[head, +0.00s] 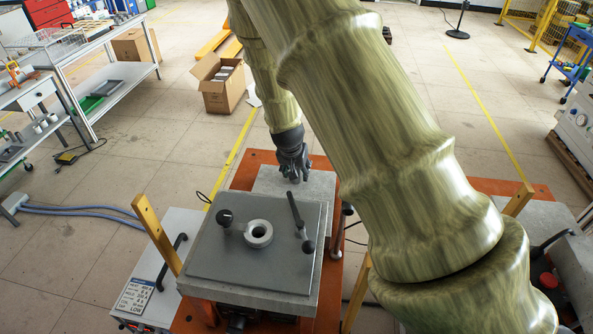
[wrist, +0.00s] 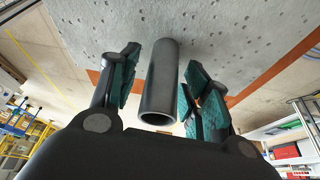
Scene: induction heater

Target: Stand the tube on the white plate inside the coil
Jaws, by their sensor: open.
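The dark grey metal tube (wrist: 160,82) shows in the wrist view between my gripper's two teal-padded fingers, its open end facing the wrist. Its far end meets a speckled light grey slab (wrist: 215,30). My gripper (wrist: 162,64) is open around the tube, with a gap visible on each side. In the head view my gripper (head: 293,172) is low over the grey slab behind the heater, and the tube cannot be made out there. A pale grey ring (head: 259,234) with a dark hole sits on the heater's dark grey top. I cannot make out the white plate or coil windings inside it.
The heater's flat top (head: 235,265) carries a black knob (head: 225,216) and a dark lever (head: 296,212) near the ring. Upright wooden posts (head: 157,235) flank it. A cardboard box (head: 220,85) stands on the floor behind. My arm hides much of the right side.

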